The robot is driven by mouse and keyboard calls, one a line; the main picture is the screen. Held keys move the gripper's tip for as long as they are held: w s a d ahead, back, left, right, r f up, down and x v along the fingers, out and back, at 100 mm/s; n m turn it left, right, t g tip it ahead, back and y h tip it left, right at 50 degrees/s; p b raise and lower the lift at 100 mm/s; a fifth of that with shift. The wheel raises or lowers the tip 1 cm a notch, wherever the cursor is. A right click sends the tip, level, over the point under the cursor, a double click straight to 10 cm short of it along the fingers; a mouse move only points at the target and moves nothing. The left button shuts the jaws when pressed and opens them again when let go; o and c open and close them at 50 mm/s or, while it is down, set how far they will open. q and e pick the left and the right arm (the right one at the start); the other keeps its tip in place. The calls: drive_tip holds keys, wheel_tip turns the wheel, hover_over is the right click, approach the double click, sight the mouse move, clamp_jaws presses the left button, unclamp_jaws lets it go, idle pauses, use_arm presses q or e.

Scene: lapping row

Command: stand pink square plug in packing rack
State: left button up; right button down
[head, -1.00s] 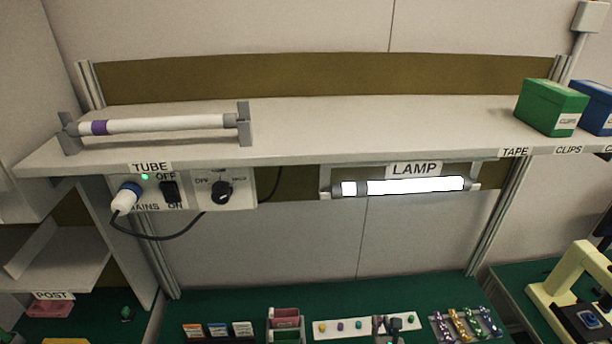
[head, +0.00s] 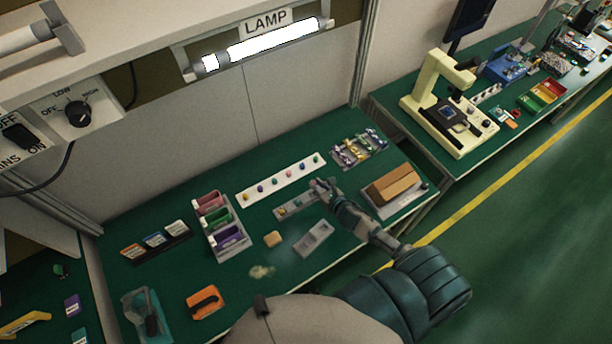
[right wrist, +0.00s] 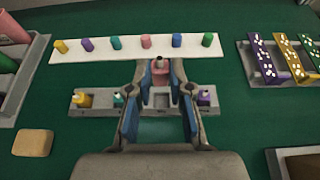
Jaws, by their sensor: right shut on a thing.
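The pink square plug (right wrist: 160,72) is held between the fingertips of my right gripper (right wrist: 160,82), upright in the right wrist view. My right gripper (head: 322,187) is at the far edge of the grey packing rack (head: 290,209). In the right wrist view the rack (right wrist: 143,109) holds a yellow, a green and a purple plug; a pocket between the green and purple ones looks empty, just below the held plug in the picture. Whether the plug touches the rack cannot be told. My left gripper is not in view.
A white strip (right wrist: 110,46) with several coloured plugs, one of them pink, lies just beyond the rack. A tray of patterned pieces (head: 358,148) stands at the back right, a brown block (head: 395,186) to the right. A grey block (head: 314,238) lies in front.

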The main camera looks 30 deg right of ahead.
idle(0.3)
drive_tip(key=b, duration=0.4)
hover_over(317, 200)
wheel_tip(317, 200, down, 6)
drive_tip(key=shift+w+r, duration=0.1)
drive_tip(key=shift+a+p, duration=0.1)
drive_tip(key=shift+p, duration=0.2)
idle(1.7)
drive_tip(key=shift+f+b, duration=0.9)
drive_tip(key=shift+f, duration=0.25)
drive_tip(key=c, duration=1)
unclamp_jaws()
